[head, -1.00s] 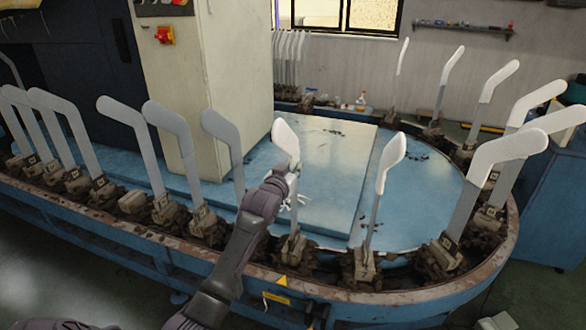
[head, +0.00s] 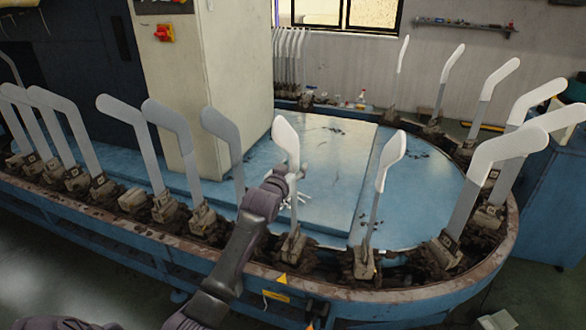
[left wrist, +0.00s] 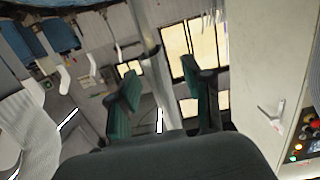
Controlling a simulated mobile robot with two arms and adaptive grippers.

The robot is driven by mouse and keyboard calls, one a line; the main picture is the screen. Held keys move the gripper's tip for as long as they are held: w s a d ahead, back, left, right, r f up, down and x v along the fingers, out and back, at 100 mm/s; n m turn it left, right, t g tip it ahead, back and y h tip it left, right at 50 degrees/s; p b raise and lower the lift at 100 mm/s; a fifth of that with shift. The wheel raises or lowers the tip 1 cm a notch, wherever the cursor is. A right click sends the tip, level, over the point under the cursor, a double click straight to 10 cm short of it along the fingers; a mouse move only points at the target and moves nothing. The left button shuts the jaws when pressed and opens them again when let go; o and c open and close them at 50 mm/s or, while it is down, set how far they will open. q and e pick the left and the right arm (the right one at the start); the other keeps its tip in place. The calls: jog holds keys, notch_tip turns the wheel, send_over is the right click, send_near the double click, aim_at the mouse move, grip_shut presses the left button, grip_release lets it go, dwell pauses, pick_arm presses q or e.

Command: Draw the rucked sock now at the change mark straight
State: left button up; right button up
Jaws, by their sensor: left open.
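The white sock (head: 286,138) sits bunched on the upper part of a grey board near the front of the oval machine, above the yellow triangle mark (head: 281,280). The bare lower board shows below it. My left gripper (head: 296,190) is at this board, just below the sock's lower edge, and it is open. In the left wrist view its two dark green fingers (left wrist: 165,98) stand apart, with a grey board (left wrist: 150,60) showing between them. I cannot tell whether either finger touches it. My right gripper is in neither view.
Another board with a short white sock (head: 392,150) stands close on the right. A grey-covered board (head: 222,135) stands close on the left. More boards line the rusty track (head: 400,296). A cream cabinet (head: 235,80) stands behind.

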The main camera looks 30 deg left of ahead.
pick_arm(q)
jog(key=shift+r, duration=0.15)
jog(key=shift+s+d+r+p, duration=0.1)
jog(key=shift+s+d+p, duration=0.05)
jog(key=shift+s+p, duration=0.6)
jog(key=p+v, duration=0.2)
jog(key=v, duration=0.1)
jog(key=shift+s+p, duration=0.15)
jog(key=shift+p, duration=0.2)
jog(key=s, duration=0.1)
jog(key=s+p, duration=0.1)
jog(key=s+d+p, duration=0.1)
jog(key=s, duration=0.1)
jog(key=shift+f, duration=0.35)
